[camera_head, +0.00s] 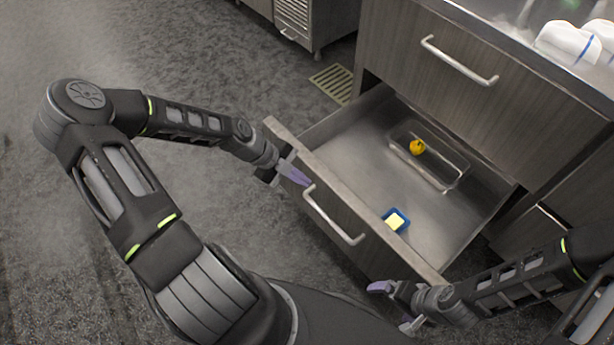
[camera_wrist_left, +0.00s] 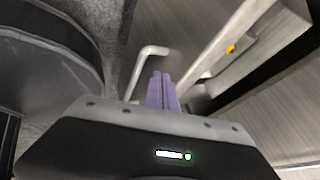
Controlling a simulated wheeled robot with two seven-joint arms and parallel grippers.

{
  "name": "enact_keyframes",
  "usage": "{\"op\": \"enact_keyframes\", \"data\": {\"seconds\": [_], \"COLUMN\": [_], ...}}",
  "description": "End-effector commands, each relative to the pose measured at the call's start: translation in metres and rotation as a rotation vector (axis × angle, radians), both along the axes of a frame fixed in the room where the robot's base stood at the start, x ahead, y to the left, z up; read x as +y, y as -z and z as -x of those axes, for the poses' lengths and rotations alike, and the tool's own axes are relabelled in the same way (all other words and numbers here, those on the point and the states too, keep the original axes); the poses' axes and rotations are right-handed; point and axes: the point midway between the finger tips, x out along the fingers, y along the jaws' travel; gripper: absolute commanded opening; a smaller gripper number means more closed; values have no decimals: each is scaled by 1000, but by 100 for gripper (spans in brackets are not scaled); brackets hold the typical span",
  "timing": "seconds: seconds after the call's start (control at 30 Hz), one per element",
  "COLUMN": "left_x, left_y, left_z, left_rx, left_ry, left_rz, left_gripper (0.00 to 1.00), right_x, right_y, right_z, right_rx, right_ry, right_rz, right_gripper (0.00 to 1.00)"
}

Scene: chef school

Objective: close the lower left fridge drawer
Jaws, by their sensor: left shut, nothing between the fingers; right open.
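The lower left fridge drawer (camera_head: 345,217) is pulled well out in the head view, with its bar handle (camera_head: 333,217) on the front panel. My left gripper (camera_head: 304,180) is shut and empty at the drawer front, close to the handle's left end; I cannot tell whether it touches. In the left wrist view, the shut purple fingertips (camera_wrist_left: 161,88) point toward the drawer front, right of the handle (camera_wrist_left: 146,68). My right gripper (camera_head: 393,303) is open and empty, near the right corner of the drawer front.
Inside the drawer are a clear tray (camera_head: 455,178) with a yellow item (camera_head: 417,147) and a blue container (camera_head: 396,219) with pale yellow contents. A closed upper drawer (camera_head: 440,90) sits above. White items (camera_head: 572,42) stand on the counter. A floor grate (camera_head: 335,83) lies behind.

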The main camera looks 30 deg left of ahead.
Motion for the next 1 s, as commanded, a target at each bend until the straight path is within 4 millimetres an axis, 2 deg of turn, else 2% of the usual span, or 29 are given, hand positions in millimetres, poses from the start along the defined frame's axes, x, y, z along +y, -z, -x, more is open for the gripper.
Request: {"op": "enact_keyframes", "data": {"seconds": [0.2, 0.77, 1.0], "left_x": [-7, -9, -20], "left_y": [0, 1, 3], "left_z": [-17, -23, -49], "left_rx": [2, 3, -2], "left_ry": [1, 0, 2], "left_rz": [0, 1, 0], "left_gripper": [0, 0, 0], "right_x": [0, 0, 0], "right_y": [3, 6, 21], "right_z": [0, 0, 0], "right_rx": [0, 0, 0], "right_ry": [0, 0, 1], "right_rz": [0, 0, 0], "right_gripper": [100, 100, 100]}}
